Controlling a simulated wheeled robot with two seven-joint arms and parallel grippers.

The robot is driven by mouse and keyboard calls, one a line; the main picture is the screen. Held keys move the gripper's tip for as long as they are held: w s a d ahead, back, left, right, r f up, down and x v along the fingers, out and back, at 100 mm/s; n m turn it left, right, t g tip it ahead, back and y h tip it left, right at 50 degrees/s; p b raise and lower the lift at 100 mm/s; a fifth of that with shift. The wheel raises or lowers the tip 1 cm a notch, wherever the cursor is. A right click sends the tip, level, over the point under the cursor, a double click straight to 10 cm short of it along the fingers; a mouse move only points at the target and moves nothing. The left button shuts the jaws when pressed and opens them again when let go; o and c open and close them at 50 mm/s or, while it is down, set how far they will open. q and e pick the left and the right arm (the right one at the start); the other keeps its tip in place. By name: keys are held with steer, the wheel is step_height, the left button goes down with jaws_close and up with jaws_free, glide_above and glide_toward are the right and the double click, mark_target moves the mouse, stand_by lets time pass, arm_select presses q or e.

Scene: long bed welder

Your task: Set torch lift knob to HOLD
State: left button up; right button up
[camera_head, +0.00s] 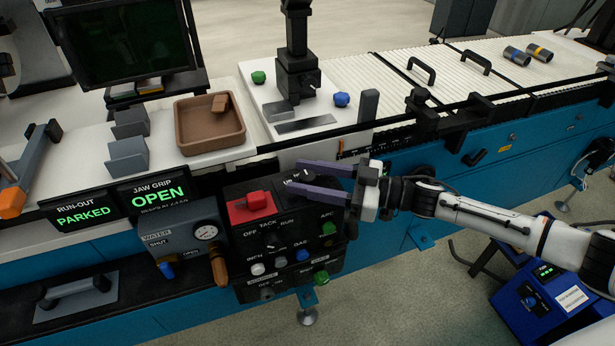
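The black control panel (262,213) stands on the front of the welder. A small dark knob (299,177) with a pale mark sits at the panel's top, beside a red block-like control (249,207). Its label is too small or covered to read, so I cannot confirm that it is the torch lift knob or read its setting. My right gripper (293,177) comes in from the right with its two purple-grey fingers apart. The fingertips are on either side of this dark knob in the picture; contact cannot be told. My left gripper is not in view.
Lower on the panel are an OFF/TACK/RUN selector (271,245) and several coloured buttons. A water box with a gauge (206,232) is to the left. Displays read PARKED (85,215) and OPEN (158,194). A brown tray (183,148) and the torch column (297,70) stand behind.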

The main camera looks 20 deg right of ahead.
steer(key=b+v, duration=0.1)
steer(key=v, duration=0.9)
steer(key=shift+s+f, duration=0.1)
stand_by(0.8)
